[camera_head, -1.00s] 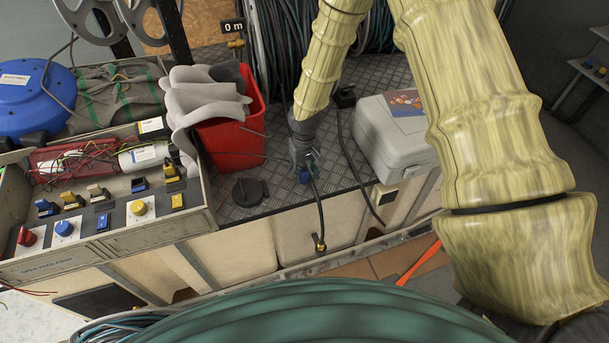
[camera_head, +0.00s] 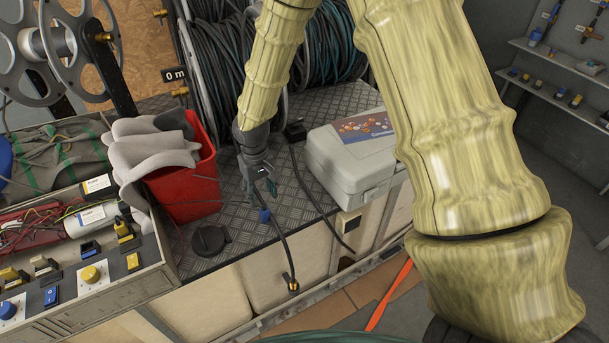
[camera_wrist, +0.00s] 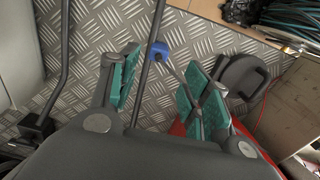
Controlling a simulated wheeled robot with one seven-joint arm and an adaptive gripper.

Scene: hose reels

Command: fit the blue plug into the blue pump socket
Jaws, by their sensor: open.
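A small blue plug (camera_head: 264,215) shows just below my gripper's tips in the head view, close to a black cable. In the wrist view the blue plug (camera_wrist: 158,50) lies beyond the fingertips, over the metal deck. My gripper (camera_head: 260,192) points down over the deck and is open. Its teal-padded fingers stand apart in the wrist view (camera_wrist: 165,88), with nothing clamped between them. A black cable passes through the gap between the fingers. The panel at lower left carries a blue connector (camera_head: 89,249) and a blue switch (camera_head: 51,296). I cannot tell which blue part is the pump socket.
A red bin (camera_head: 190,190) with grey cloth stands left of my gripper. A grey case (camera_head: 350,165) stands to the right. A black round cap (camera_head: 209,240) lies on the metal deck (camera_head: 235,225). A brass-ended cable (camera_head: 293,286) hangs over the front edge. Hose reels stand behind.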

